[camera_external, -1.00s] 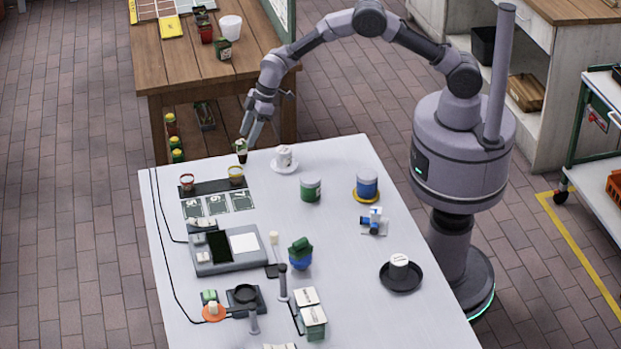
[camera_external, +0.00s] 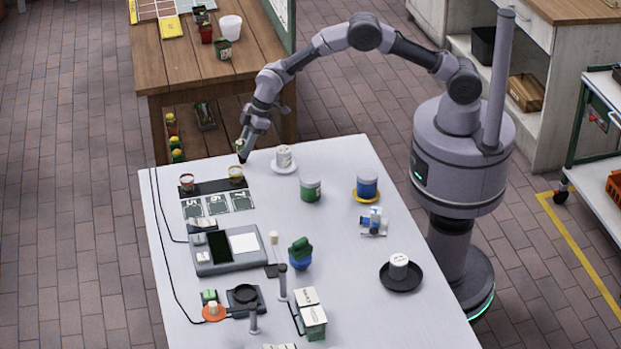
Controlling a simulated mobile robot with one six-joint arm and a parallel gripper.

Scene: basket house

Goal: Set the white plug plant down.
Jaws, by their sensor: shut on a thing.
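My gripper (camera_external: 242,155) points down at the table's far edge, just behind the yellow-rimmed pot and left of the white cup on a saucer. It is shut on the plug plant (camera_external: 239,146), of which only a small light and green bit shows at the fingers. The fingers hide most of the plant. I cannot tell whether its base touches the table. The white-grey table (camera_external: 330,240) lies under and in front of the gripper.
The white cup (camera_external: 284,155) stands close on the right. A green tin (camera_external: 310,189) is farther right.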

